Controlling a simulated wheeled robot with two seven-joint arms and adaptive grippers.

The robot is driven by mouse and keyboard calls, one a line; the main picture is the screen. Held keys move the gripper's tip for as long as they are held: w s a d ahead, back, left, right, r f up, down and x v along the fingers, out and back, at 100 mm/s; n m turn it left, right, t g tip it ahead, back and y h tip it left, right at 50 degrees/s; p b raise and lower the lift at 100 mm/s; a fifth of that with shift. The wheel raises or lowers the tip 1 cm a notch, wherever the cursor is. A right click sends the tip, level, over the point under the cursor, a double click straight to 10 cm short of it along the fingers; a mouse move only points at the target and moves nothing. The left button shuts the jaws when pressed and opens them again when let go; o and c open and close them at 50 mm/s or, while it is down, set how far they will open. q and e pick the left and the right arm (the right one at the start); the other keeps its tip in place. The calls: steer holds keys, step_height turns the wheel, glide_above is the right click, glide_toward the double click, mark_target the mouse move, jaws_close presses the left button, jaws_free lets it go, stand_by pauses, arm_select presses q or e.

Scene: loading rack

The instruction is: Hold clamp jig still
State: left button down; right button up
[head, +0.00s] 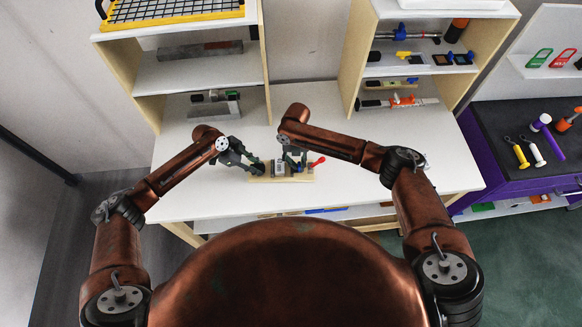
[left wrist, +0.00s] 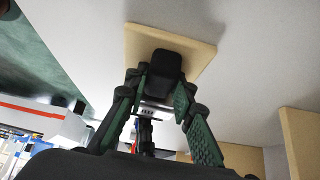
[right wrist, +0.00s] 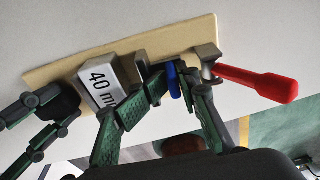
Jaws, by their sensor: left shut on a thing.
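The clamp jig is a pale wooden board (head: 267,180) on the white table, with a black block (left wrist: 167,66) at one end. A grey block marked 40 (right wrist: 101,82) sits mid-board, and a red-handled clamp (right wrist: 257,83) is at the other end. My left gripper (head: 254,166) is shut on the black block; it also shows in the right wrist view (right wrist: 54,112). My right gripper (head: 293,160) is over the clamp end, its fingertips (right wrist: 174,86) on either side of a blue piece (right wrist: 173,80). I cannot tell whether they grip it.
Shelf units stand behind on the left (head: 200,72) and right (head: 402,70), holding tools and blocks. A purple bench (head: 500,190) with a dark top stands to the right. The white tabletop (head: 200,195) is clear around the jig, whose board lies near the front edge.

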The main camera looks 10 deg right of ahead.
arm_select(q)
steer(key=shift+w+r, duration=0.15)
steer(key=shift+r, duration=0.1)
arm_select(e)
steer(key=shift+s+d+f, duration=0.25)
steer(key=shift+f, duration=0.1)
steer(key=shift+c, duration=0.6)
arm_select(q)
steer(key=shift+d, duration=0.1)
arm_select(e)
steer(key=shift+a, duration=0.2)
steer(key=shift+w+a, duration=0.1)
steer(key=shift+a, duration=1.05)
arm_select(q)
steer(key=shift+d, duration=0.1)
arm_select(e)
steer(key=o, duration=0.7)
arm_select(q)
steer(key=shift+w, duration=0.1)
arm_select(e)
steer(key=shift+c, duration=0.6)
steer(key=shift+r, duration=0.1)
